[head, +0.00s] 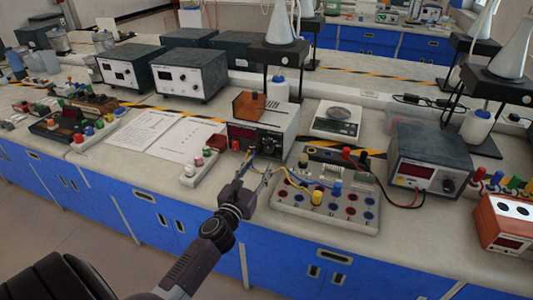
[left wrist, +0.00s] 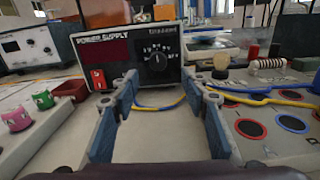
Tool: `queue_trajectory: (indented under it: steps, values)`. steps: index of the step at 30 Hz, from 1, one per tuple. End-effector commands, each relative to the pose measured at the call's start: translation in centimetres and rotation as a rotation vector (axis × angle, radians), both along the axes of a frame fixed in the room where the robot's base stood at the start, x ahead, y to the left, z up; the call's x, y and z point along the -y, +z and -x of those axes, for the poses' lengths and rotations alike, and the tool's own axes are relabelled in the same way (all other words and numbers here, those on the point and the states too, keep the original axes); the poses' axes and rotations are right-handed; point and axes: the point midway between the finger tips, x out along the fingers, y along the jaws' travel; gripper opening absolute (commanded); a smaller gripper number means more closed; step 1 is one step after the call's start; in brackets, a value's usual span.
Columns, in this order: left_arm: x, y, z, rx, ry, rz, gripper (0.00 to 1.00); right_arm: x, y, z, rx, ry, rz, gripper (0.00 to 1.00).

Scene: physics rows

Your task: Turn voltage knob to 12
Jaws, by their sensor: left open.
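The power supply (head: 285,122) is a light box with a dark front panel, standing on the bench. It also shows in the left wrist view (left wrist: 88,62), with "POWER SUPPLY" lettering, a dark display and a red switch (left wrist: 98,78). Its black voltage knob (left wrist: 157,61) sits on a dial with white marks at the right of the panel. The numbers are too small to read surely. My left gripper (head: 254,177) is open and empty in front of the panel, its fingers apart and short of the knob. It also shows in the left wrist view (left wrist: 164,92). My right gripper is not in view.
A circuit board (head: 330,224) with coloured sockets and blue and yellow wires lies right of my left gripper. A strip with coloured terminals (head: 198,171) lies left. A scale (head: 337,120) stands behind, and another supply (head: 432,150) stands right. Papers (head: 145,135) lie at left.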

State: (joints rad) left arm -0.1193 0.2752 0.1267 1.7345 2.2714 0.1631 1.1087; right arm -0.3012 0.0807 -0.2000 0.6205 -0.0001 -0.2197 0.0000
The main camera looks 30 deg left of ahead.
Motion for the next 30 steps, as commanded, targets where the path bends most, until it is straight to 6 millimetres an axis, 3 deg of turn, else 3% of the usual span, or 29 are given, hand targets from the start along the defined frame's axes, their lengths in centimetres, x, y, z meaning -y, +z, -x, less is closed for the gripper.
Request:
queue_trajectory:
  steps: [18,29,30]
  values:
    - [-2.1,-0.2,-7.1,-0.001,0.011,0.023,0.42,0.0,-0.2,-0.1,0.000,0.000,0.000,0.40]
    - [-2.2,-0.2,-7.6,-0.001,0.010,0.023,0.42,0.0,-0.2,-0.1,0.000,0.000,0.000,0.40]
    - [-2.2,-0.2,-7.6,-0.001,0.010,0.023,0.37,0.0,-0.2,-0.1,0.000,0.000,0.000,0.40]
